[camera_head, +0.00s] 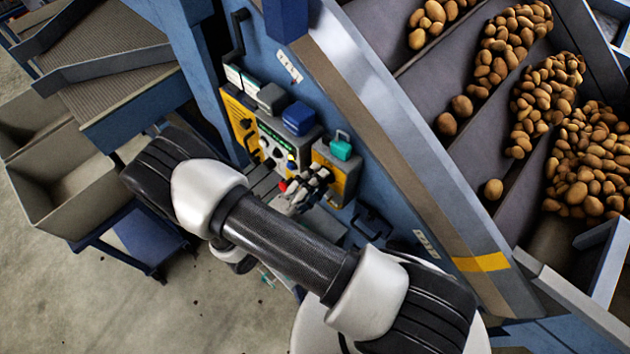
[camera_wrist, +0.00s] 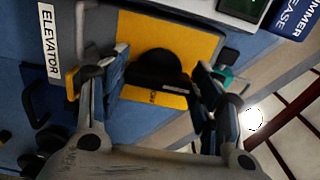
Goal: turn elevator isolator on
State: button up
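The elevator isolator is a yellow plate (camera_wrist: 200,35) with a black rotary knob (camera_wrist: 157,68), beside a white ELEVATOR label (camera_wrist: 49,42) in the wrist view. Small lettering on the plate is too small to read. In the head view the yellow plate (camera_head: 352,178) is on the right of the control panel, partly hidden by my gripper. My gripper (camera_wrist: 158,92) faces the plate with its fingers apart, one on each side of the knob. I see a gap on both sides; contact with the knob does not show. The knob's setting is unclear.
A panel with a green display (camera_head: 270,135) and buttons sits left of the isolator, with another yellow plate (camera_head: 240,117) beyond it. A teal block (camera_head: 341,147) and a blue box (camera_head: 298,118) stick out nearby. Potatoes (camera_head: 575,150) lie on the grader at right.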

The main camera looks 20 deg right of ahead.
jog(key=o, duration=0.4)
jog(key=shift+c, duration=0.2)
jog(key=shift+a, duration=0.1)
jog(key=v, duration=1.2)
